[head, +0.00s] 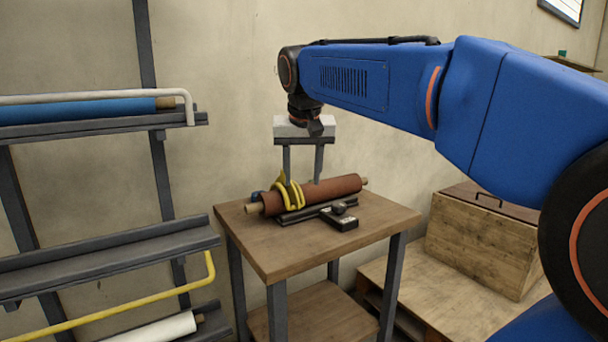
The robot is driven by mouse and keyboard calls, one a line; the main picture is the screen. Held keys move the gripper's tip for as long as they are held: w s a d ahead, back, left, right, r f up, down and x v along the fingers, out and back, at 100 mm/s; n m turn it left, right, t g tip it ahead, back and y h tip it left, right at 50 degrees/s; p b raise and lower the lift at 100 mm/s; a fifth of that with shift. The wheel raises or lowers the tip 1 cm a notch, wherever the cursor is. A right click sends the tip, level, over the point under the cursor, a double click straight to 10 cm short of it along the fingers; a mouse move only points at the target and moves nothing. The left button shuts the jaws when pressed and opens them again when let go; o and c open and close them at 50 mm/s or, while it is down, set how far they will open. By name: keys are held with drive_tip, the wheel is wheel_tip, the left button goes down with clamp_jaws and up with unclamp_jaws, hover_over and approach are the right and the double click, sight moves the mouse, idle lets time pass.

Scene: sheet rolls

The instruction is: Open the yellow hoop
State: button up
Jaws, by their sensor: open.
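The yellow hoop (130,315) is a thin yellow bar in front of the rack at the lower left. Its long part slopes up from the bottom left corner, and its right end bends upward to just under the middle shelf's edge. My gripper (303,176) points down over the back of the wooden table, well right of the hoop and higher in the picture. Its two grey fingers are apart with nothing visible between them. The fingertips end at the brown roll's upper outline; I cannot tell whether they are above or behind it. The hoop's left end is out of view.
A white roll (168,329) lies behind the hoop. The middle shelf (110,258) is bare. A white hoop (95,97) spans a blue roll (80,110) above. The table (290,250) holds a brown roll (325,190) with yellow clips. A wooden crate (485,240) stands right.

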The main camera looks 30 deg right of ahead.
idle(0.4)
drive_tip(key=s+a+f+n+y, duration=0.1)
drive_tip(key=s+a+f, duration=0.3)
drive_tip(key=s+f, duration=0.7)
drive_tip(key=shift+a+f+n, duration=0.15)
drive_tip(key=shift+f+n, duration=0.15)
drive_tip(key=shift+n, duration=0.5)
drive_tip(key=s+a+f, duration=0.1)
drive_tip(key=s+f, duration=0.2)
drive_tip(key=f, duration=0.1)
drive_tip(key=s+a+f+n, duration=0.1)
drive_tip(key=s+f, duration=0.3)
drive_tip(key=f, duration=0.1)
drive_tip(key=s+a+f+n+y, duration=0.1)
drive_tip(key=s+f, duration=0.2)
drive_tip(key=f, duration=0.2)
drive_tip(key=shift+s+t, duration=0.25)
drive_tip(key=shift+t, duration=0.15)
drive_tip(key=shift+c, duration=0.9)
drive_tip(key=shift+s+f, duration=0.15)
drive_tip(key=shift+f, duration=0.15)
drive_tip(key=c, duration=0.6)
clamp_jaws()
drive_tip(key=shift+a, duration=0.15)
